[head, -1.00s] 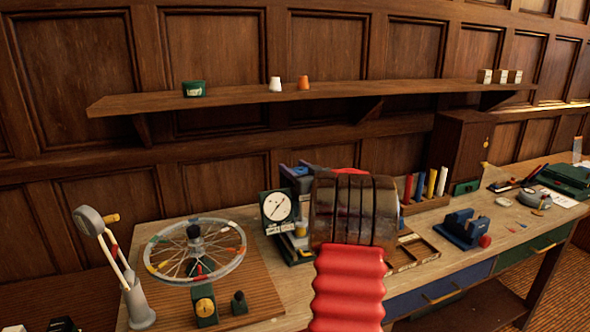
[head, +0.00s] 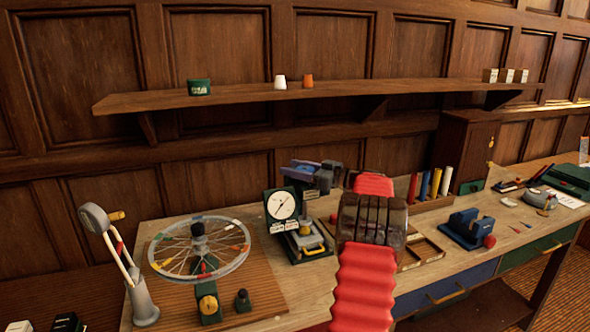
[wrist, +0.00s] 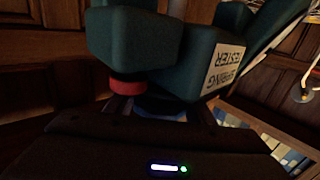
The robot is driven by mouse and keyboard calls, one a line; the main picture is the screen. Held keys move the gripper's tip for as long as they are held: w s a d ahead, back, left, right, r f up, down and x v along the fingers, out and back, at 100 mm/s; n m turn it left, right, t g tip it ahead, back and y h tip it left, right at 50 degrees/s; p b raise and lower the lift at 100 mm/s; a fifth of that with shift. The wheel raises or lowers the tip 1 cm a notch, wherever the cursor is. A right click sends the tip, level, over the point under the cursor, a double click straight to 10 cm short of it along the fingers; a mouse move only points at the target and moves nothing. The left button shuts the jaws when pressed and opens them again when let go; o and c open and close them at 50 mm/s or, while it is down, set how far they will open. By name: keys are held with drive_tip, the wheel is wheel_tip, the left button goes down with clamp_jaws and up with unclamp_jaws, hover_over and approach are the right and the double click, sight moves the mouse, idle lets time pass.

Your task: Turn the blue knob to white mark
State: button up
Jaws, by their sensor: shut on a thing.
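A dark blue round knob (wrist: 165,104) shows low between the tester body and my gripper, beside a red collar (wrist: 127,88). My gripper (wrist: 150,114) is shut on this blue knob; its fingers are dark and partly hidden. In the head view my gripper (head: 312,180) is at the tester's upper right. The knob is not clear there, and I cannot make out a white mark.
A tray (head: 420,246), colored tubes and a blue vise-like tool (head: 466,228) lie to the right. A shelf (head: 350,92) runs along the wall above.

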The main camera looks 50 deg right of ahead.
drive_tip(key=shift+a+r+n+y, duration=0.1)
drive_tip(key=shift+a+n+y, duration=0.1)
drive_tip(key=shift+n+y, duration=0.3)
drive_tip(key=o, duration=1.1)
drive_tip(key=shift+c, duration=0.2)
drive_tip(key=v, duration=1.3)
drive_tip(key=shift+s+d, duration=0.25)
drive_tip(key=shift+s, duration=0.05)
